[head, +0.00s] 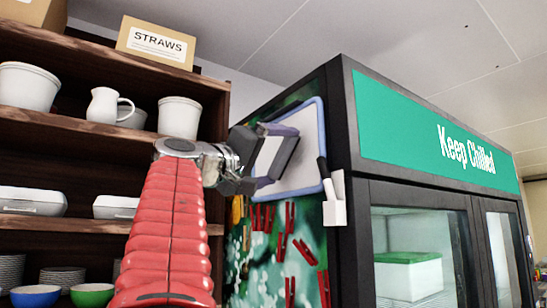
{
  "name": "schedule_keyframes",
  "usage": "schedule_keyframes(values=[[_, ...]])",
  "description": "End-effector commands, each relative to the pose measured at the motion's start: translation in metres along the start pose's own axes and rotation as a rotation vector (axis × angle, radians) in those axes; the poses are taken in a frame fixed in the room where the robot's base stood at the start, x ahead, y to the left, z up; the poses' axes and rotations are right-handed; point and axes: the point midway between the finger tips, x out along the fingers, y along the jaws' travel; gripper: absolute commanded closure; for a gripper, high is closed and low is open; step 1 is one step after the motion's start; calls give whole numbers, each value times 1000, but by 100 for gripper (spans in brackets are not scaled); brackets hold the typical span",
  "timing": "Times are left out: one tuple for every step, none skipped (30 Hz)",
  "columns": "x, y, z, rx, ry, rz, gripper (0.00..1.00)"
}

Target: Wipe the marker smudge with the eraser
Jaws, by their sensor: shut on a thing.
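A small whiteboard (308,128) with a pale blue frame hangs on the side of the tall refrigerator. My gripper (273,156) is in front of the board's left part, its fingers toward the board. It is shut on a dark grey block, which looks like the eraser (283,157). The eraser is at the board's face, but I cannot tell whether it touches it. No marker smudge shows on the visible white surface; my gripper and the eraser hide part of the board.
A white holder (335,203) with a black-capped marker (325,178) is at the board's lower right. Red clips (290,217) are on the refrigerator side below. A wooden shelf (75,127) with white crockery stands close at left.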

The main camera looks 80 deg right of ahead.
Motion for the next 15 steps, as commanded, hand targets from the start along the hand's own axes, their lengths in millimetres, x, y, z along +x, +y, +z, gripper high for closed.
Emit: schedule_keyframes(values=[[1, 0, 0, 0, 0, 0, 25], [1, 0, 1, 0, 0, 0, 25], [2, 0, 1, 0, 0, 0, 25], [2, 0, 1, 0, 0, 0, 25], [3, 0, 1, 0, 0, 0, 25], [3, 0, 1, 0, 0, 0, 25], [4, 0, 2, 0, 0, 0, 25], [4, 0, 2, 0, 0, 0, 25], [4, 0, 2, 0, 0, 0, 25], [5, 0, 2, 0, 0, 0, 25], [5, 0, 2, 0, 0, 0, 25], [6, 0, 2, 0, 0, 0, 25], [6, 0, 2, 0, 0, 0, 25], [6, 0, 2, 0, 0, -1, 25], [7, 0, 3, 0, 0, -1, 25]])
